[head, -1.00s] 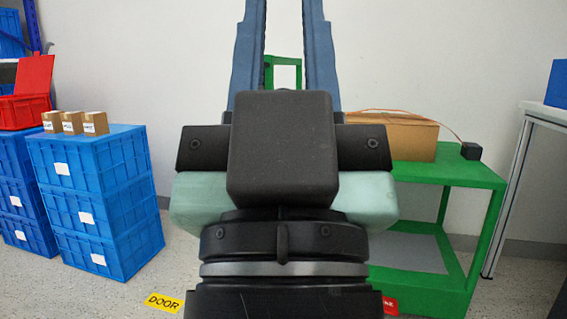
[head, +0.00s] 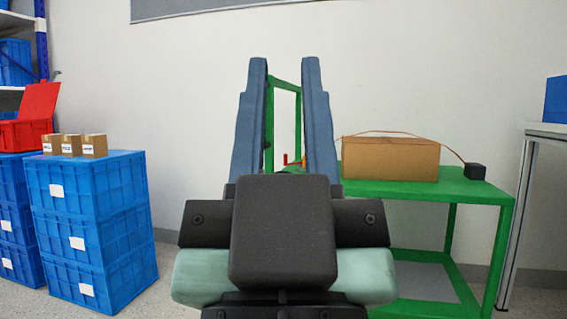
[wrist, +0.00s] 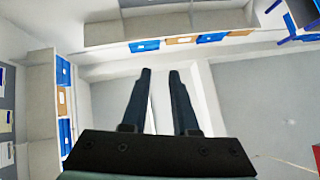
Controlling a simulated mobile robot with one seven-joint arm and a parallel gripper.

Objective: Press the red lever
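A small red lever (head: 286,159) shows in the head view between my gripper's two fingers, low in the gap and near the back of the green cart. It is small and partly hidden by the gripper, so its base cannot be made out. My gripper (head: 284,62) points upward in the head view with its two blue-grey fingers apart and nothing between them. In the wrist view my gripper (wrist: 160,72) is also open and empty, facing the wall and ceiling area. The lever does not show in the wrist view.
A green cart (head: 490,190) holds a cardboard box (head: 390,160) and a small black box (head: 475,172) with an orange cable. Stacked blue crates (head: 90,230) with small cartons (head: 94,146) stand at left. A table (head: 548,128) stands at right.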

